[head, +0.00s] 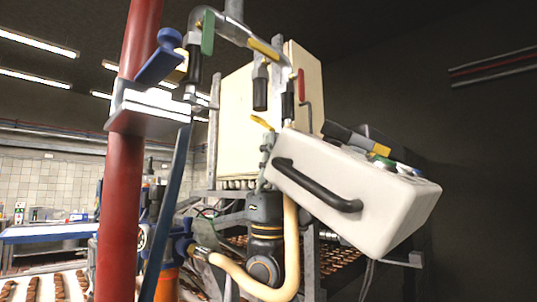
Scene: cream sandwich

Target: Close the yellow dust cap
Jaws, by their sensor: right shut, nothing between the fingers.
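A small yellow part (382,150), which looks like the yellow dust cap, shows at the back upper edge of a white box (345,195). It is small and partly hidden, and I cannot tell whether it is open or closed. A green part sits beside it. My left gripper is not in view.
The white box is tilted, with a black handle (318,188) on its front. A red column (123,190) stands at left. Metal pipes with coloured valve levers (263,48) hang above a cream cabinet (238,115). A beige hose (240,280) loops below. Open space lies at right.

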